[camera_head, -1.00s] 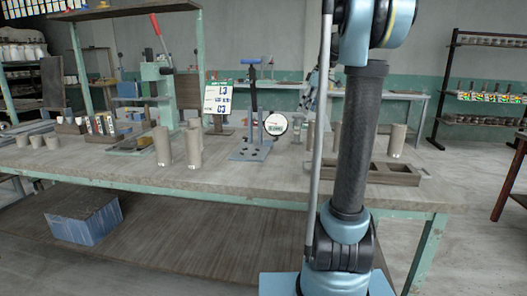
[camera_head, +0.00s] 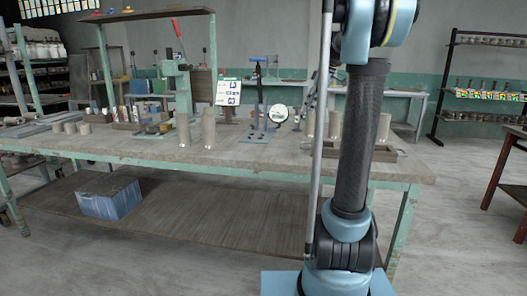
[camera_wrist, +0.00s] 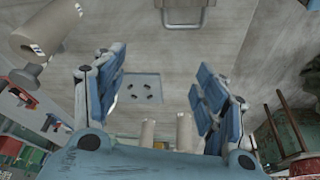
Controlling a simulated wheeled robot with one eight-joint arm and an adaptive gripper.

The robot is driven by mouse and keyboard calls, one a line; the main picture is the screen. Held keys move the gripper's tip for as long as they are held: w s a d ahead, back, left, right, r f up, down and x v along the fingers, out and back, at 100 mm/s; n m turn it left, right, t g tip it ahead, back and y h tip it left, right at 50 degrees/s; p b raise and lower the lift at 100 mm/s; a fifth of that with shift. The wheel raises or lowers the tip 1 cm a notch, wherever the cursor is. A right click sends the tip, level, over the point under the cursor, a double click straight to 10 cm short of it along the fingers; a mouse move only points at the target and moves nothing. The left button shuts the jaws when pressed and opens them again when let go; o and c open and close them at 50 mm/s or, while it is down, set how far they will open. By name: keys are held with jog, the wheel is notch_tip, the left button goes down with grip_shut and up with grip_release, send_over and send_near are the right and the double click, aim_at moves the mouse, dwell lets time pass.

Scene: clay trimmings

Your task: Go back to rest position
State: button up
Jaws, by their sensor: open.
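My gripper (camera_wrist: 155,88) shows in the wrist view with its blue finger pads wide apart and nothing between them. Beyond the fingers, the grey bench top shows with a plate with several holes (camera_wrist: 143,88), and two clay cylinders (camera_wrist: 147,132) (camera_wrist: 184,132) stand below it in the picture. In the head view my arm rises upright in front of the workbench (camera_head: 255,158), at right of centre. My gripper is out of sight there.
Two clay cylinders (camera_head: 183,130) (camera_head: 208,129), a green press (camera_head: 180,85), a blue-handled stand (camera_head: 258,100) and a round dial (camera_head: 279,113) stand on the bench. A blue box (camera_head: 110,197) sits on its lower shelf. Grey floor (camera_head: 465,230) is open at right.

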jog(key=s+f+m+h, duration=0.1)
jog(key=s+f+m, duration=0.3)
jog(key=s+f, duration=0.5)
jog(key=s+a+f+m+h, duration=0.1)
jog(key=s+f+m, duration=0.3)
jog(key=s+f, duration=0.6)
jog(key=s+f+m+h, duration=0.1)
jog(key=s+f+m, duration=0.3)
jog(key=s+f, duration=0.5)
jog(key=s, duration=0.9)
jog(key=shift+s+a+f, duration=0.2)
jog(key=shift+s+a, duration=0.1)
jog(key=shift+s, duration=0.05)
